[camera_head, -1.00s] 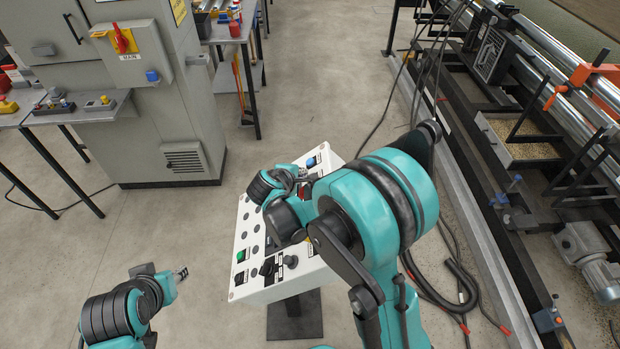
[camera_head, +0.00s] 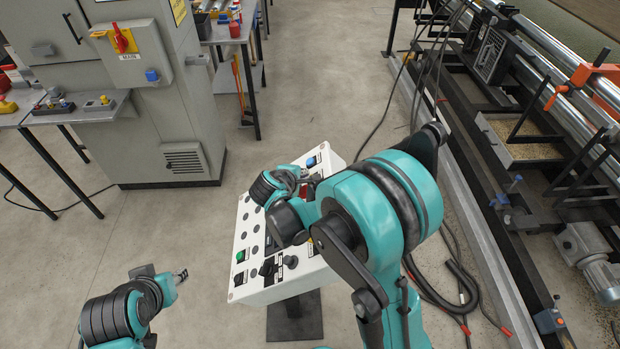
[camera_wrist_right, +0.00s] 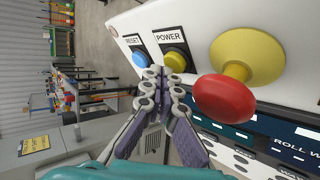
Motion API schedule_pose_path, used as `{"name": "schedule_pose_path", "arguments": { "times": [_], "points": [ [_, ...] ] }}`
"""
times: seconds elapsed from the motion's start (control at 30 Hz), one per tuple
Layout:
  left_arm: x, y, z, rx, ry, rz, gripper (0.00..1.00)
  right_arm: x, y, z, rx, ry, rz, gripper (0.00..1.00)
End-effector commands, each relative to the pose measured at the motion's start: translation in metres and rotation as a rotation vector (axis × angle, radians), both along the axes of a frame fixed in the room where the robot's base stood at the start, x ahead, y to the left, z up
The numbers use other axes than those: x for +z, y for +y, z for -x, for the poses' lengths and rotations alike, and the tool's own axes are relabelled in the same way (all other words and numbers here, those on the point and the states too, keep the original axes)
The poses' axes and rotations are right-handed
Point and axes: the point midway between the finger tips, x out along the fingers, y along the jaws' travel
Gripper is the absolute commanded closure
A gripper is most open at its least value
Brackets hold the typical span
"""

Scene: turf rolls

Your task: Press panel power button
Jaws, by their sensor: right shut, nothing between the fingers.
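The white control panel (camera_head: 245,270) stands on a dark post in the head view, partly hidden by my right arm. In the right wrist view, the yellow power button (camera_wrist_right: 176,60) sits in a dark ring under a POWER label. My right gripper (camera_wrist_right: 163,74) is shut and empty. Its tips overlap the lower left edge of the power button in the picture; I cannot tell whether they touch it. In the head view my right gripper (camera_head: 304,183) is at the panel's upper part, mostly hidden. My left gripper (camera_head: 182,274) is left of the panel, too small to read.
The blue reset button (camera_wrist_right: 140,58) is left of the power button. A large red emergency stop (camera_wrist_right: 224,98) on a yellow collar juts out close on the right. A grey cabinet (camera_head: 185,115) stands behind, and a roller machine (camera_head: 500,205) lies right.

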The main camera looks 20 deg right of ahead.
Motion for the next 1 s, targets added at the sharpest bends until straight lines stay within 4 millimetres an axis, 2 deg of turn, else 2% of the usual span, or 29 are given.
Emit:
{"name": "schedule_pose_path", "arguments": {
  "times": [1.0],
  "points": [
    [-0.0076, 0.0, 0.0, 0.0, 0.0, 0.0, 0.64, -0.007, -0.0058, 0.0019, -0.001, 0.0, 0.001, 1.0]
  ]
}}
